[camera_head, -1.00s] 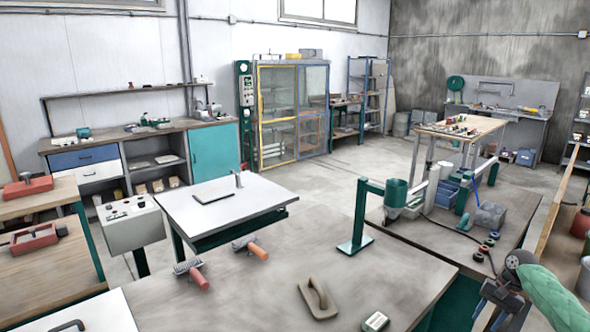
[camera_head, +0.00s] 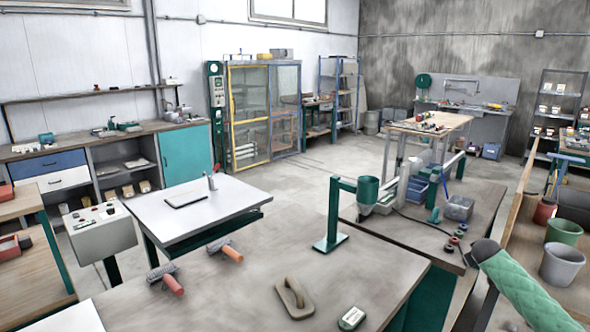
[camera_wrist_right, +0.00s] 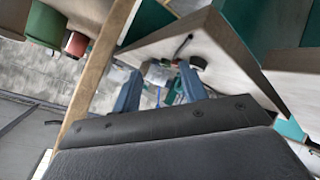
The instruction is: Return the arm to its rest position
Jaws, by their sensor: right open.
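My right arm (camera_head: 525,285), in a green quilted sleeve with a grey end, comes in at the lower right of the head view. It is beside the right end of the workbench (camera_head: 255,285). My right gripper does not show clearly there. In the right wrist view my right gripper (camera_wrist_right: 160,88) has two blue fingers set apart, with nothing held between them. Beyond them are a bench edge and some blurred items. My left arm and gripper are not in view.
A green bucket (camera_head: 563,230) and a grey bucket (camera_head: 561,264) stand at the right, beyond a wooden edge (camera_head: 505,225).

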